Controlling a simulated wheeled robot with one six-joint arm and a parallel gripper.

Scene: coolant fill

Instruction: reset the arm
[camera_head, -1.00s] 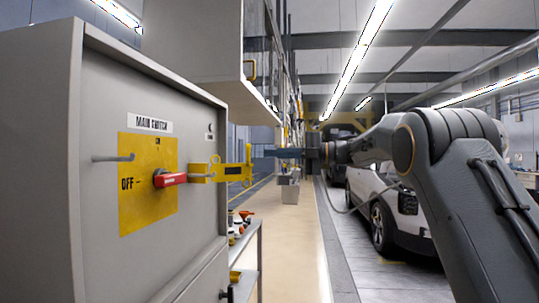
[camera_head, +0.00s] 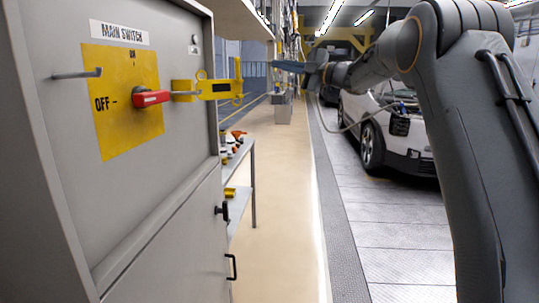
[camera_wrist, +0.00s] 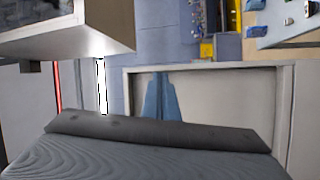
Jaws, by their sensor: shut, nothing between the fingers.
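My gripper (camera_head: 276,65) is shut and empty, stretched out to the left at the end of my arm in the head view. Its blue-grey fingers lie together, just right of a yellow lockout piece (camera_head: 212,90) in the picture, apart from it. That piece sits at the cabinet's right side by the red main switch handle (camera_head: 152,98), which lies level near the OFF mark. In the wrist view, the shut fingers (camera_wrist: 158,85) point up over a pale framed panel (camera_wrist: 215,95). My dark gripper body fills the bottom there.
The grey cabinet (camera_head: 120,215) stands close on the left. A shelf table (camera_head: 243,185) with small fittings is beyond it. A white car (camera_head: 405,145) is on the right, a grey bin (camera_head: 284,108) farther back. The beige floor lane (camera_head: 280,215) between is clear.

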